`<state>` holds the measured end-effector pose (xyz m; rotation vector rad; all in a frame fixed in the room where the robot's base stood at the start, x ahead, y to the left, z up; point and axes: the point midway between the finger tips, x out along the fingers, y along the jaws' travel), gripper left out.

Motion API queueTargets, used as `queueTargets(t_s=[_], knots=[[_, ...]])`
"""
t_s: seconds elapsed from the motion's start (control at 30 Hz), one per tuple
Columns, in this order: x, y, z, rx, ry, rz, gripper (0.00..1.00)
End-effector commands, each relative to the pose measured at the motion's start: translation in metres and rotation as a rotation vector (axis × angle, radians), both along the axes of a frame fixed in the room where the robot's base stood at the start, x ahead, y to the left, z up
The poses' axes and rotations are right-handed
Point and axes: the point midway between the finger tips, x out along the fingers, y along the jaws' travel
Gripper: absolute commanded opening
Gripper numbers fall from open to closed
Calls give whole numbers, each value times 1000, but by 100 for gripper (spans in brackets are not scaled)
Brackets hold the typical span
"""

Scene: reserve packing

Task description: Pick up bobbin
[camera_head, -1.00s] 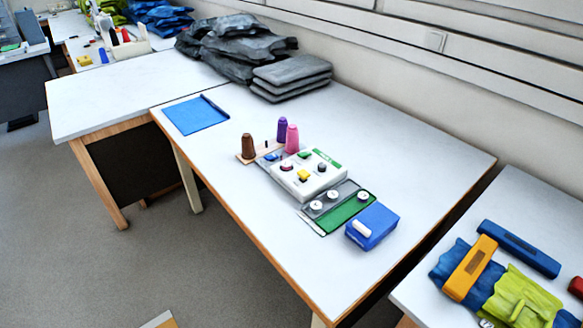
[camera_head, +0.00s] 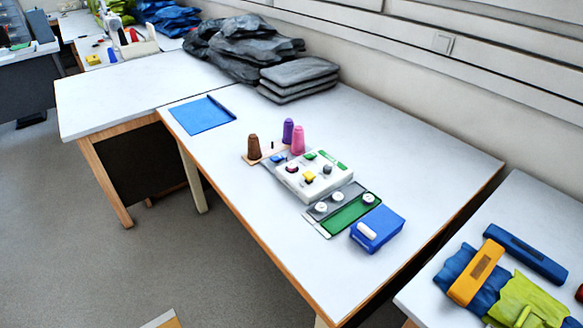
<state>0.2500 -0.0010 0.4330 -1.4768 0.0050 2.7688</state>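Small white round pieces with dark centres, which look like bobbins, are at the right of the work table. Two of them, one nearer (camera_head: 320,208) and one farther (camera_head: 338,197), are on the grey part of a grey and green tray (camera_head: 349,215). A third (camera_head: 368,199) is at the tray's right end. A white case (camera_head: 322,181) beside the tray holds several small coloured pieces, too small to identify. Brown (camera_head: 254,147), purple (camera_head: 287,132) and pink (camera_head: 298,140) cones stand on a wooden base. My gripper is not in view.
A blue box (camera_head: 388,222) with a white piece on it stands right of the tray. Grey folded cloth (camera_head: 298,76) is piled at the back, by the wall. A flat blue tray (camera_head: 203,114) lies at the left. The table's front and right are clear.

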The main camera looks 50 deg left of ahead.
Motion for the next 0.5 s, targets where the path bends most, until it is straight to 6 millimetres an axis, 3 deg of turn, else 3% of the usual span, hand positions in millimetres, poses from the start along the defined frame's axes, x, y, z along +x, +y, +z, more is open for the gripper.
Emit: queueTargets(t_s=[0.23, 0.5], knots=[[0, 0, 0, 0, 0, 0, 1], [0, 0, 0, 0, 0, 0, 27]])
